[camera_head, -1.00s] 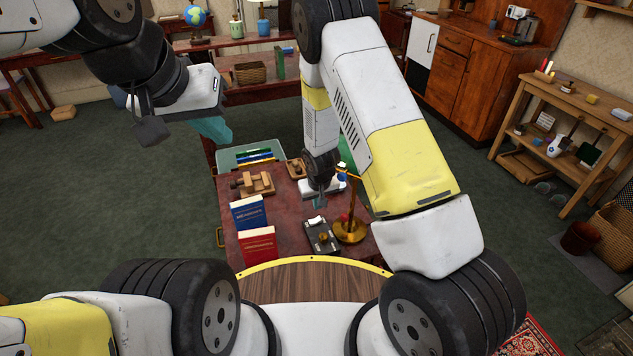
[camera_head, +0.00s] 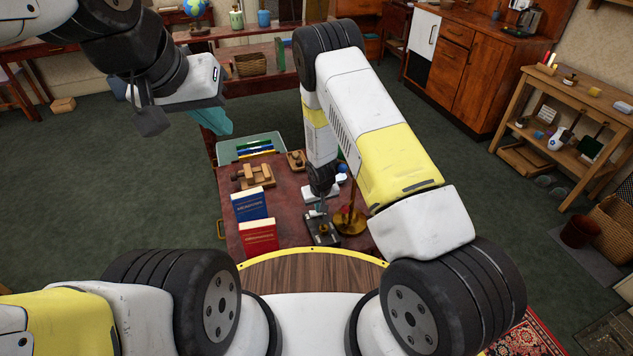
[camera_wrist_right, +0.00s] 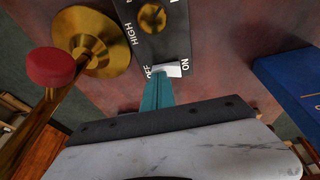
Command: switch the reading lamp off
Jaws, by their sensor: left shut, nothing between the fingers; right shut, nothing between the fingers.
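A dark control plate (camera_head: 321,230) lies on the red-brown table; in the right wrist view the plate (camera_wrist_right: 158,45) carries a white rocker switch (camera_wrist_right: 172,69) with OFF at its left end and ON at its right. My right gripper (camera_wrist_right: 157,82) is shut and empty, its teal fingertips at the OFF side of the switch; I cannot tell whether they touch it. The brass lamp (camera_head: 350,220) stands beside the plate, partly hidden by my right arm; its round base (camera_wrist_right: 95,45) also shows in the wrist view. Whether it is lit I cannot tell. My left gripper (camera_head: 216,123) is shut and empty, high at left.
A blue book (camera_head: 249,205) and a red book (camera_head: 259,237) stand left of the plate. A brass dial (camera_wrist_right: 152,17) sits on the plate, and a red knob (camera_wrist_right: 50,66) is near the lamp. Wooden blocks (camera_head: 252,176) and a tray (camera_head: 240,143) are farther back.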

